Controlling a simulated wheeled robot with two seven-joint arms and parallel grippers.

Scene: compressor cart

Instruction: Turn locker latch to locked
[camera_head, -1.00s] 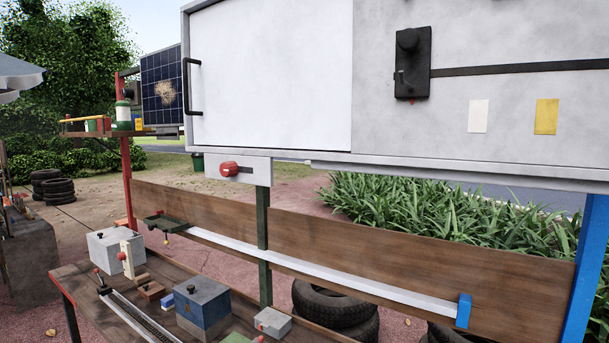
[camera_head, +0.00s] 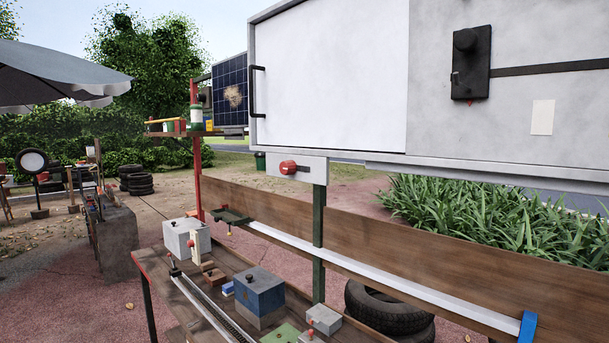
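A grey locker (camera_head: 430,160) with a white door (camera_head: 335,75) fills the upper right of the head view. The door looks closed and has a black bar handle (camera_head: 252,91) on its left edge. Below the door, a light plate carries a red knob (camera_head: 288,167) with a dark slot or bar to its right. A black box with a round knob (camera_head: 471,62) and a small lever is on the grey panel right of the door. I cannot tell from the picture which one is the latch, or its setting. Neither of my grippers is in view.
A wooden workbench (camera_head: 160,268) holds several boxes and a long rail below the locker. A brown backboard (camera_head: 420,255) with a white strip runs behind it. Tyres (camera_head: 385,308) lie behind the bench. Open paved ground (camera_head: 70,260) is at the left.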

